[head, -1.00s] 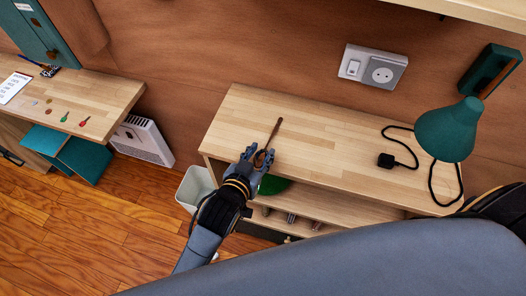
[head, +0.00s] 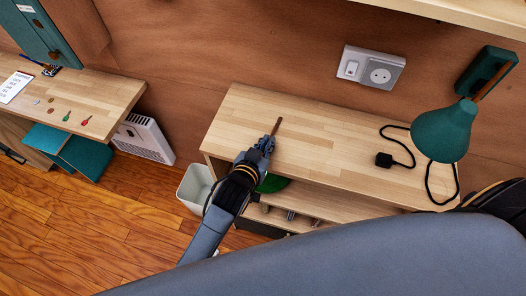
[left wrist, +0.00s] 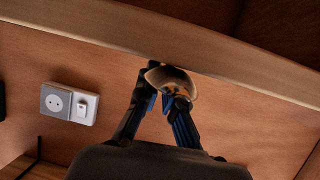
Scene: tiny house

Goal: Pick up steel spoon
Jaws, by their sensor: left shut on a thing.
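The steel spoon (head: 278,125) shows in the head view as a thin dark handle pointing away toward the wall, over the wooden shelf top near its left end. My left gripper (head: 264,146) covers the spoon's near part and is shut on it. In the left wrist view, the spoon's rounded bowl (left wrist: 172,82), reflecting brown, shows at the fingertips of my left gripper (left wrist: 165,97). I cannot tell whether the spoon still touches the shelf top. My right gripper is not in view.
The wooden shelf unit (head: 325,145) has a clear middle top. A green lamp (head: 444,132) and black plug (head: 384,160) with cord are at its right. A wall socket (head: 371,68) is behind. A pale bin (head: 194,188) stands at its left. A green object (head: 272,183) sits below the top.

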